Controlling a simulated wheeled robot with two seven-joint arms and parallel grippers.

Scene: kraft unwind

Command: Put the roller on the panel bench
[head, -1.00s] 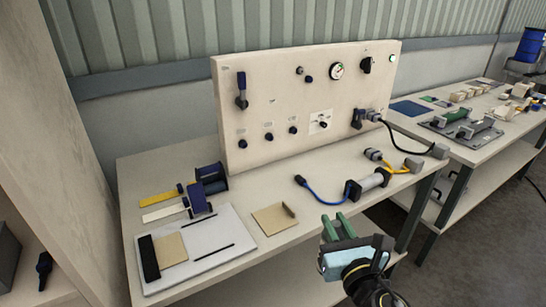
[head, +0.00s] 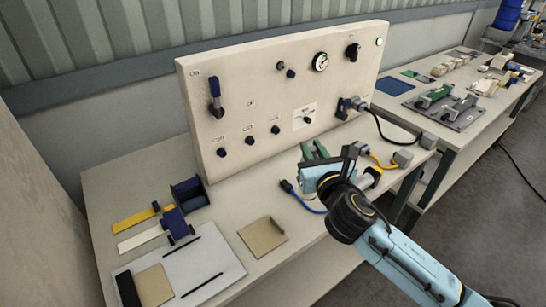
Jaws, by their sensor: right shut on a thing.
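My right gripper (head: 313,151), with a light blue body and two green prongs at its tip, is over the right part of the panel bench (head: 145,165). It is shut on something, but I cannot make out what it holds. A grey cylinder with black ends, which looks like a roller, lies on this bench; only its right end (head: 373,174) shows, just right of my gripper, and the rest is hidden behind it. I cannot tell whether it is the task's roller. My left gripper is not in view.
The upright control panel (head: 240,100) stands along the bench's back. A blue cable (head: 305,201) and a yellow cable (head: 382,162) lie near my gripper. A white board (head: 205,262) and tan plate (head: 262,237) lie left. A second bench (head: 425,68) holds a fixture (head: 465,118).

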